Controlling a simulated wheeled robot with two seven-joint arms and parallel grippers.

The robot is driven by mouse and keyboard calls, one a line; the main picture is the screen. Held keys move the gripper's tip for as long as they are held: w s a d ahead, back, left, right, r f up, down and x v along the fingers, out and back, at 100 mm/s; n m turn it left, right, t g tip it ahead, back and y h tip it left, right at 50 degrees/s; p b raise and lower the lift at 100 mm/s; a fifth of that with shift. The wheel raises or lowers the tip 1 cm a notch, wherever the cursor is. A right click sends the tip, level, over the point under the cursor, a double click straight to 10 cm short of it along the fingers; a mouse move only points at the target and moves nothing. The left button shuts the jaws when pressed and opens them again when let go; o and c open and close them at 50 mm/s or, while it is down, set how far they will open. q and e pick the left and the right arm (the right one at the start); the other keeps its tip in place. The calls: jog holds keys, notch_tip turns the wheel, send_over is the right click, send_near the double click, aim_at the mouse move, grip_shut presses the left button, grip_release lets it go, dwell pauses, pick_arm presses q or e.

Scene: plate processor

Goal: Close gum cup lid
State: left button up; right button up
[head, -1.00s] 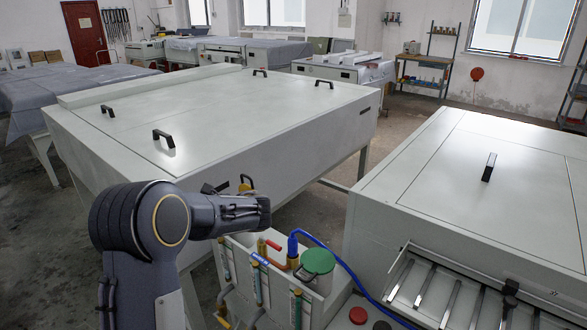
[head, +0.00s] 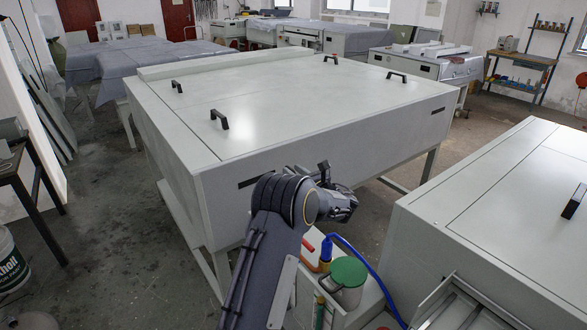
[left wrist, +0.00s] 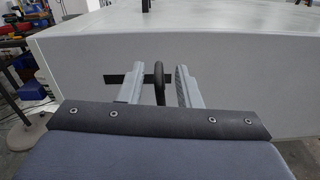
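The gum cup (head: 352,296) is a pale cup at the lower middle of the head view, on the small bench between the two big machines. Its green lid (head: 348,271) lies over the top; I cannot tell whether it is fully down. My left gripper (head: 347,206) is above and behind the cup in the picture, apart from it. In the left wrist view the left gripper's fingers (left wrist: 161,72) stand apart, with a dark curved piece between them that I cannot identify. The cup is not in that view. My right gripper is not in view.
A large grey machine (head: 290,110) with black handles fills the middle, close behind my left gripper. Another machine (head: 500,215) stands at right.

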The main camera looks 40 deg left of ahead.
pick_arm(q)
jog(key=shift+w+a, duration=0.15)
jog(key=shift+a, duration=0.55)
grip_shut()
